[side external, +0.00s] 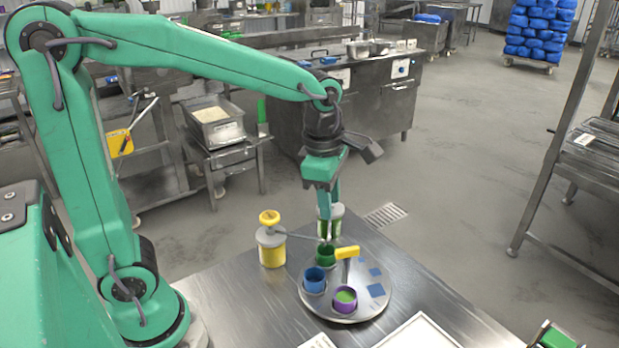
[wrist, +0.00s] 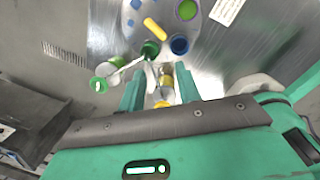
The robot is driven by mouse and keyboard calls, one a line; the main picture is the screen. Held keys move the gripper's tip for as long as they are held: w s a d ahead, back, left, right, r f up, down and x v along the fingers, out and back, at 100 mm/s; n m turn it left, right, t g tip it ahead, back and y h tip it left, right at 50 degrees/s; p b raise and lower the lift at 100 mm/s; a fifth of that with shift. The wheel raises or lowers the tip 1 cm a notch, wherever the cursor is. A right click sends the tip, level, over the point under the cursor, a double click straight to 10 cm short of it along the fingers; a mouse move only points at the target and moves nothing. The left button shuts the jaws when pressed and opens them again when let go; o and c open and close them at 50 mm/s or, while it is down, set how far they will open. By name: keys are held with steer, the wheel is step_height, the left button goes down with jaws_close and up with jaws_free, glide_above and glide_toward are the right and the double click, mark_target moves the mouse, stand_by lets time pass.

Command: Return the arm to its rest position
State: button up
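My gripper (side external: 330,212) points straight down above the far edge of a round grey tray (side external: 325,312). In the wrist view its fingers (wrist: 158,92) stand apart with nothing held between them. A green cup (side external: 326,256) stands on the tray below the gripper. A dispenser with a green-and-white body (side external: 337,212) is partly hidden behind the fingers. In the wrist view its spout reaches towards the green cup (wrist: 150,48). My upper arm is raised and my forearm stretches out over the table.
A yellow dispenser (side external: 272,250) stands left of the tray, its spout pointing right. The tray holds a blue cup (side external: 314,280), a purple cup (side external: 345,300) with green contents, a yellow-handled tool (side external: 347,252) and blue squares. The table's front left (side external: 240,310) is bare.

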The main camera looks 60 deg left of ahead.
steer(key=s+a+r+m+t, duration=0.1)
steer(key=s+m, duration=0.5)
steer(key=m, duration=0.6)
steer(key=s+a+r+m+t, duration=0.2)
steer(key=s+m, duration=0.4)
steer(key=m, duration=0.7)
steer(key=shift+s+a+t, duration=0.2)
steer(key=shift+a+t, duration=0.5)
steer(key=shift+a, duration=0.55)
